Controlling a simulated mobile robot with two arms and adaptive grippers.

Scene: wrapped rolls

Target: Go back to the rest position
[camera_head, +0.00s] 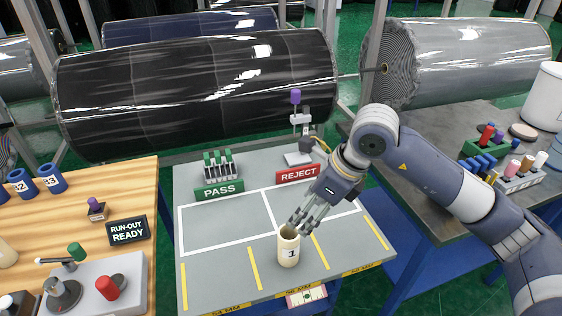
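My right gripper (304,221) reaches in from the right on its grey-blue arm and points down and left over the middle table. Its fingers look spread apart, with gaps between them and nothing held. The fingertips are right at the upper right of a cream cylinder labelled 1 (288,251); I cannot tell whether they touch it. The cylinder stands upright near the front of the grey table (215,265), with a dark opening at its top. My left gripper is not in view.
The PASS rack (219,190) and REJECT sign (298,174) stand at the table's back. Left is a wooden table (60,225) with a RUN-OUT READY sign (128,230) and blue rings. Right is a dark table (430,135) with colored pegs. Large wrapped rolls (200,90) lie behind.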

